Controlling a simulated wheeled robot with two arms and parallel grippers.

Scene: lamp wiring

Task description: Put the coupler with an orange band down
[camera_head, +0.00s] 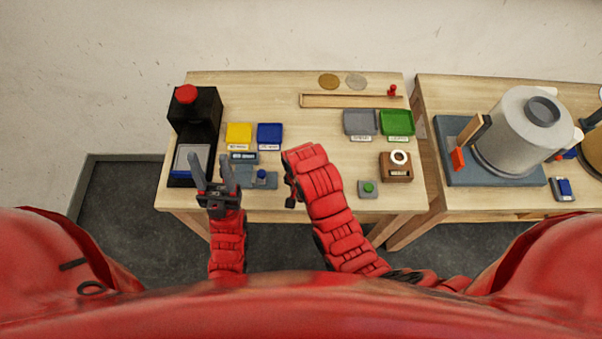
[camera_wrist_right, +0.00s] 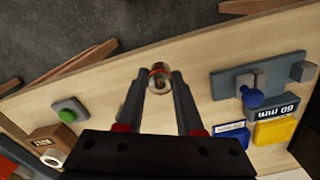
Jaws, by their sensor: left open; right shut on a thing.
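The coupler with an orange band (camera_wrist_right: 159,80) is a small, shiny cylinder held upright-looking toward the camera between the fingertips of my right gripper (camera_wrist_right: 160,88) in the right wrist view. The gripper is shut on it, over bare wooden table. In the head view my right forearm covers most of that gripper, and I cannot make out the coupler there. My left gripper (camera_head: 211,172) is open and empty, fingers pointing up the picture, in front of the black machine at the table's left.
The table (camera_head: 270,97) holds a black machine (camera_head: 197,118) with a red knob, yellow (camera_head: 239,133) and blue (camera_head: 269,135) trays, and grey (camera_head: 360,122) and green (camera_head: 397,122) trays. A blue-knobbed fixture (camera_wrist_right: 253,88) and a green button (camera_wrist_right: 67,113) flank clear wood.

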